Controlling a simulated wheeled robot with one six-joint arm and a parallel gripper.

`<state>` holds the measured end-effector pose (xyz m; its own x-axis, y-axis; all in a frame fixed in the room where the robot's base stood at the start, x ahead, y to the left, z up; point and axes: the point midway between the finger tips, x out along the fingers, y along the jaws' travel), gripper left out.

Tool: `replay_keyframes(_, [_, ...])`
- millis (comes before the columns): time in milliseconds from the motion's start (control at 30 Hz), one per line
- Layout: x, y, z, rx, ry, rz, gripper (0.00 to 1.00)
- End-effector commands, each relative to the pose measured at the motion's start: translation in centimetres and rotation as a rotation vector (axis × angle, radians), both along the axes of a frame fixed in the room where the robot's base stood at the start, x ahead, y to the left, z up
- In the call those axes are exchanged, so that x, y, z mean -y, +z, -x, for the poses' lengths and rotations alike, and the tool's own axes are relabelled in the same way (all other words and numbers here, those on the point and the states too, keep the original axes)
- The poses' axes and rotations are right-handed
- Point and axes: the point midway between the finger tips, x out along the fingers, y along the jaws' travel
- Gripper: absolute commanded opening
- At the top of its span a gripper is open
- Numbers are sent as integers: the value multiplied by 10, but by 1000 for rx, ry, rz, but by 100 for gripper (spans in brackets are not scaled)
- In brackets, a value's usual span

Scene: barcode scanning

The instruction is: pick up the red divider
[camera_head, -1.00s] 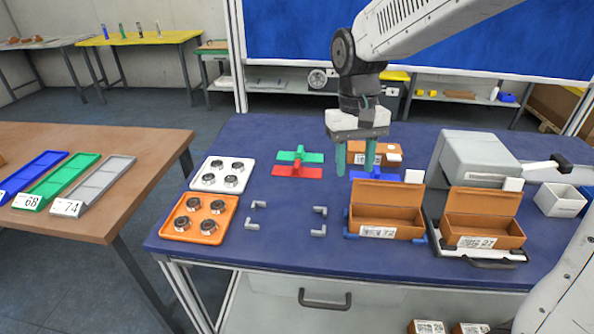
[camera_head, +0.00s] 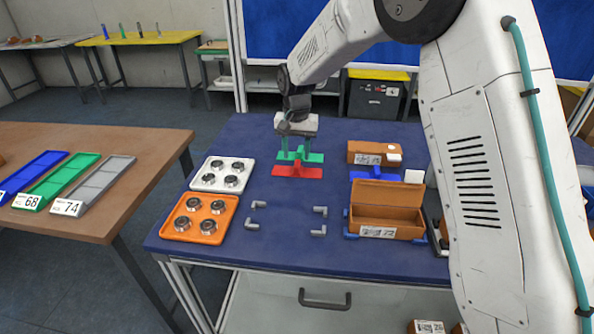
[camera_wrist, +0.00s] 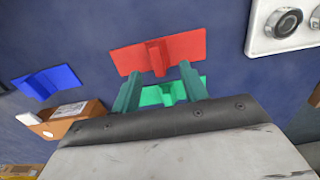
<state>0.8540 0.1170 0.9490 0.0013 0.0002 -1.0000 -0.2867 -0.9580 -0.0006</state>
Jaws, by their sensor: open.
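The red divider (camera_head: 298,171) lies on the blue table top, a flat plate with an upright rib; it also shows in the wrist view (camera_wrist: 172,51). A green divider (camera_head: 288,156) lies just behind it and shows in the wrist view (camera_wrist: 163,94) between and below my fingers. My gripper (camera_head: 297,148) is open and empty, above the green divider. In the wrist view the tips of my gripper (camera_wrist: 159,80) point toward the red divider, one on each side of its rib's line. I cannot tell whether the fingers touch anything.
A white tray (camera_head: 207,186) and an orange tray (camera_head: 184,235) with round metal parts stand at left. A blue divider (camera_wrist: 62,80) and a closed brown box (camera_head: 366,147) lie to the right. An open brown box (camera_head: 401,213) stands at front right. Grey corner brackets (camera_head: 252,226) lie in front.

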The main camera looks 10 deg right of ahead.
Motion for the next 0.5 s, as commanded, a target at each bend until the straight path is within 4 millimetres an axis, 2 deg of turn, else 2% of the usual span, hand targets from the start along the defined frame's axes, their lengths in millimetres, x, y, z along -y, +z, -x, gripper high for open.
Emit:
replay_keyframes(100, [2,-20,4,-4,0,1,44])
replay_keyframes(200, [1,-32,3,-1,1,0,44])
replay_keyframes(500, [1,-38,3,2,1,-2,44])
